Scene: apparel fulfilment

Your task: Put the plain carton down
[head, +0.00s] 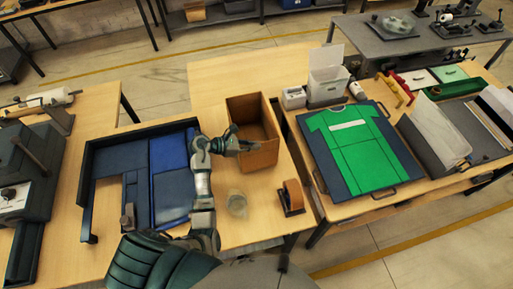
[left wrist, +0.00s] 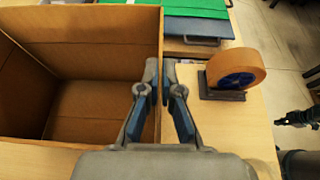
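The plain carton (head: 262,155) is an open-topped brown box at the middle of the table in the head view. It fills the left of the left wrist view (left wrist: 60,45), and its inside looks empty. My left gripper (head: 240,147) is at the carton's near wall. In the left wrist view, the left gripper's fingers (left wrist: 162,68) are on either side of the wall's top edge and look closed on it. The carton looks upright, at or very near the table top; I cannot tell if its base touches.
A tape roll on a holder (head: 292,197) and a clear round item (head: 237,203) are on the table near the carton. A blue-lined dark tray (head: 88,180) is at left. A green shirt (head: 358,145) lies on a board at right. Bare table (head: 220,75) shows behind the carton.

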